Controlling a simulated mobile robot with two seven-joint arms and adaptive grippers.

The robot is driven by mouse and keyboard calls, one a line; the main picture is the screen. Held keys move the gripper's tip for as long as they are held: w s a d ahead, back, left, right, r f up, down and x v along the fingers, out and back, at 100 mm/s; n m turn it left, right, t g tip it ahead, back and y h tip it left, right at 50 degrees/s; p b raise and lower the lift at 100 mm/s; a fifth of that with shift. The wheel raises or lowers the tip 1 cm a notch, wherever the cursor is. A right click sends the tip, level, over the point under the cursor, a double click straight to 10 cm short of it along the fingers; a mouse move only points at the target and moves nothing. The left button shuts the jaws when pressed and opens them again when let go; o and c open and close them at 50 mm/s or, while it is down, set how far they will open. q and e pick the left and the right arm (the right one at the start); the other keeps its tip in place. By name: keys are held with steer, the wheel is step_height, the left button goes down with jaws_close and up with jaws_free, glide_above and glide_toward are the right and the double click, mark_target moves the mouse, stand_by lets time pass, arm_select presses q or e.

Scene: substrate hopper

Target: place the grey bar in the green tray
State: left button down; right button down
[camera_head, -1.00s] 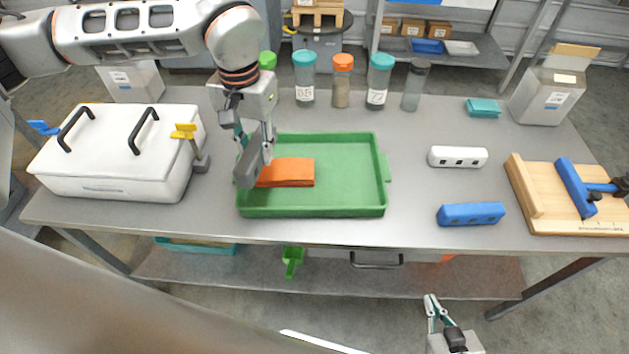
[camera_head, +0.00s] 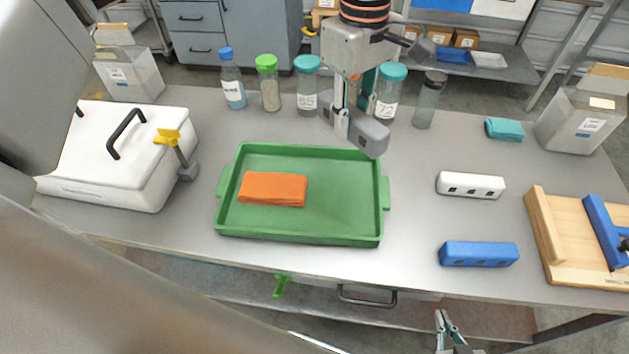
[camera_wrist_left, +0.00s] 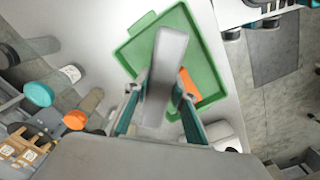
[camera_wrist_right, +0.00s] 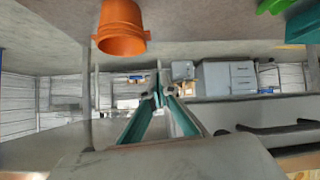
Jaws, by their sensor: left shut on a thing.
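My left gripper (camera_head: 345,122) is shut on the grey bar (camera_head: 368,138) and holds it above the back right edge of the green tray (camera_head: 340,238). In the left wrist view the bar (camera_wrist_left: 168,60) sits between both fingers, with the tray (camera_wrist_left: 140,45) below and beyond it. The tray lies on the table and holds a folded orange cloth (camera_head: 273,189) in its left half. My right gripper (camera_head: 446,328) is low in front of the table. In the right wrist view its fingertips (camera_wrist_right: 160,92) meet with nothing between them.
Several bottles (camera_head: 306,85) stand behind the tray. A white box (camera_head: 120,170) with a yellow-handled tool (camera_head: 180,150) is left. A white bar (camera_head: 470,185), a blue bar (camera_head: 479,254) and a wooden board (camera_head: 570,230) are right. The tray's right half is empty.

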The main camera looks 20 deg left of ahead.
arm_select(q)
steer(key=shift+d+f, duration=0.1)
steer(key=shift+f, duration=0.35)
step_height(320, 180, down, 6)
glide_above(343, 198)
step_height(343, 198, down, 8)
steer(key=shift+b, duration=0.35)
steer(key=shift+w+f, duration=0.1)
steer(key=shift+f, duration=2.3)
arm_select(e)
steer(key=shift+s+d+f, duration=0.1)
steer(key=shift+s+f, duration=0.4)
steer(key=shift+f, duration=0.2)
arm_select(q)
steer(key=shift+f, duration=0.1)
steer(key=c, duration=1.7)
jaws_free()
